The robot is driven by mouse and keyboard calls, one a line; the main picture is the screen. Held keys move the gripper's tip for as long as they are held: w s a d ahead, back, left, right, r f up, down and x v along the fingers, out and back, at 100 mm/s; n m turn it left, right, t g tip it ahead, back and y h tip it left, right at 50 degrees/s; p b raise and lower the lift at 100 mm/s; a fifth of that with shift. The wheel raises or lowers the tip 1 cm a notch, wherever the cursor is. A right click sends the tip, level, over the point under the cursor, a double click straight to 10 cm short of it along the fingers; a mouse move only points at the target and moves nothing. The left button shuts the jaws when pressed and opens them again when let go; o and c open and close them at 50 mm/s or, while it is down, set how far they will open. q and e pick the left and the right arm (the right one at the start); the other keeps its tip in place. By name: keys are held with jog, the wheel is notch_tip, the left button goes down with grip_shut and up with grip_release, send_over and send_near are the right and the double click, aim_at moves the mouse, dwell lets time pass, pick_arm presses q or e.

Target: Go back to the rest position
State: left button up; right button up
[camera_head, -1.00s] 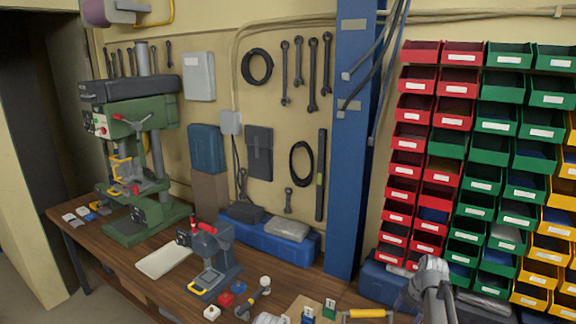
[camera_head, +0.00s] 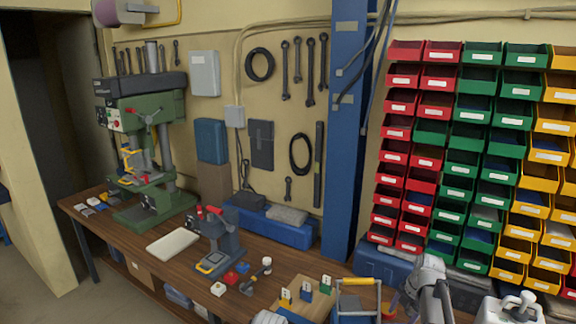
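Parts of my own grey arms show at the bottom edge of the head view: a rounded piece at bottom centre and a larger link at bottom right. Neither gripper's fingertips can be seen, so what they hold is hidden. On the workbench (camera_head: 125,235), a wooden board (camera_head: 318,302) carries small yellow (camera_head: 286,296), blue (camera_head: 307,291) and green (camera_head: 326,284) pieces with white labels. A grey tote with a yellow handle (camera_head: 358,281) stands to their right.
A green drill press (camera_head: 150,145) stands at the bench's left end. A small grey press (camera_head: 217,243) and a pale tray (camera_head: 173,244) are mid-bench. A blue post (camera_head: 345,140) rises behind. Red bins (camera_head: 405,130) and other coloured bins fill the right. A white object (camera_head: 512,309) is at bottom right.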

pick_arm(q)
notch_tip(320, 180, down, 10)
jog(key=b, duration=0.9)
jog(key=shift+w+b, duration=0.3)
jog(key=shift+w, duration=0.05)
pick_arm(e)
jog(key=s+a+f+m, duration=0.3)
jog(key=s+a+m, duration=0.3)
jog(key=a, duration=0.3)
jog(key=s+a+f+m+g+h, duration=0.1)
jog(key=s+a+f+m, duration=0.3)
jog(key=s+a+m, duration=0.3)
jog(key=s+a+f+m+g+h, duration=0.1)
jog(key=s+a+f+m, duration=0.2)
jog(key=s+a+m, duration=0.4)
jog(key=a, duration=0.5)
jog(key=shift+s+f, duration=0.2)
pick_arm(q)
jog(key=shift+s, duration=0.1)
